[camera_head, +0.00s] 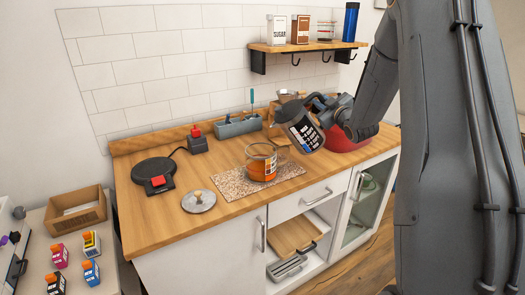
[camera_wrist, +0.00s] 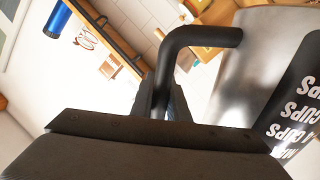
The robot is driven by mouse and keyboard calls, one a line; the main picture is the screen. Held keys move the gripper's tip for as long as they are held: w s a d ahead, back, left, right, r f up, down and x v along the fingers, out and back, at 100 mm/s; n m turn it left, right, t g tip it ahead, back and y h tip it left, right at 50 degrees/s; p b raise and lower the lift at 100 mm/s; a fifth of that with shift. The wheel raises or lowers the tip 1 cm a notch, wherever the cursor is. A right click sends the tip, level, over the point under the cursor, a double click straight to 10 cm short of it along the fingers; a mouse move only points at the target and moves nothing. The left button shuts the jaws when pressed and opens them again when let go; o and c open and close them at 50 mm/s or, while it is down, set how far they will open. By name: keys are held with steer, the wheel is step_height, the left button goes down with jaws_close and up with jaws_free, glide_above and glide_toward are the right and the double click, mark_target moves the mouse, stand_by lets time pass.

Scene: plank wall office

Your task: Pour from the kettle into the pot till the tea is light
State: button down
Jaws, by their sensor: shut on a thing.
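The kettle (camera_head: 300,128) is a metal body with a dark marked band, held tilted in the air above the counter, right of the pot. My gripper (camera_head: 340,118) is shut on the kettle's black handle; the handle also shows in the wrist view (camera_wrist: 196,38), with the metal kettle body (camera_wrist: 245,65) to its right. The glass pot (camera_head: 261,162) stands upright on a speckled mat (camera_head: 228,182) and holds orange-brown tea. The pot's lid (camera_head: 198,201) appears to be the round disc with a knob lying on the counter. I cannot make out any stream of water.
A round black kettle base (camera_head: 153,171) and small box with a red top (camera_head: 197,140) stand left. A grey caddy (camera_head: 238,126) is behind the pot. A red bowl (camera_head: 352,139) is behind my gripper. A shelf (camera_head: 307,46) hangs above. The front counter is mostly clear.

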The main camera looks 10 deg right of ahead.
steer(key=shift+d+f+m, duration=1.75)
steer(key=shift+d+m, duration=1.6)
steer(key=shift+m, duration=0.35)
steer(key=r+p, duration=0.2)
steer(key=r, duration=0.1)
steer(key=r+p, duration=0.1)
steer(key=shift+w+r, duration=0.3)
steer(key=shift+r, duration=0.1)
